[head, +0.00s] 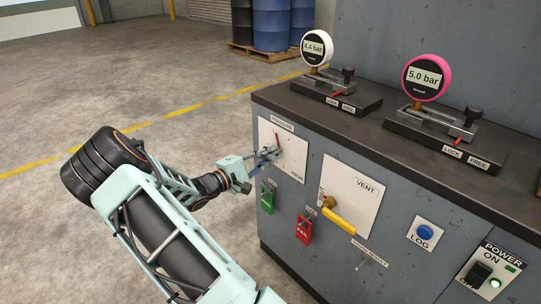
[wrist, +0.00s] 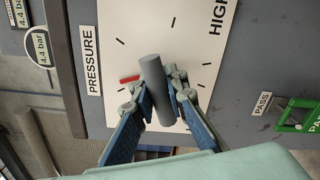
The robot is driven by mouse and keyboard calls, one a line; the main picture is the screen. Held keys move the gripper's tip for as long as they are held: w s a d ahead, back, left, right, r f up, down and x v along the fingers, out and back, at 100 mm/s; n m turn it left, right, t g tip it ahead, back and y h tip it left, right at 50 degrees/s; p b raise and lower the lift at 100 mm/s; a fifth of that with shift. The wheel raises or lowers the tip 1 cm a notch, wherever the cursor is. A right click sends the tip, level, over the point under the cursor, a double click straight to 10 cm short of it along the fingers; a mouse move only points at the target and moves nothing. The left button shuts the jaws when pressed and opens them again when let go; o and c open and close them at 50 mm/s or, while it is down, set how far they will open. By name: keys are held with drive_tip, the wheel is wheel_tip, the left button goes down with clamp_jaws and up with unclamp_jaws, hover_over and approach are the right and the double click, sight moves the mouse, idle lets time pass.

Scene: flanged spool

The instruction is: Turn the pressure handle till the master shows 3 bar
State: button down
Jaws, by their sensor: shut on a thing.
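The pressure handle (wrist: 152,72) is a grey bar on a white dial plate (head: 291,158) on the cabinet's front. My gripper (head: 267,154) is shut on it, with one finger on each side in the wrist view (wrist: 160,92). The white-rimmed gauge (head: 316,47) reads 4.4 bar and the pink-rimmed gauge (head: 427,78) reads 5.0 bar. In the wrist view a square display (wrist: 18,12) also reads 4.4 bar. I cannot tell which is labelled master.
Right of the dial is a vent plate with a yellow lever (head: 339,219). Below hang a green PASS tag (head: 266,198) and a red FAIL tag (head: 304,229). A blue LOG button (head: 425,230) and a power switch (head: 480,272) are further right. Floor to the left is clear.

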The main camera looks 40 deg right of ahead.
drive_tip(key=c, duration=1.4)
unclamp_jaws()
drive_tip(key=a, duration=0.8)
drive_tip(key=s+a, duration=0.1)
drive_tip(key=a, duration=0.3)
drive_tip(key=shift+o, duration=0.2)
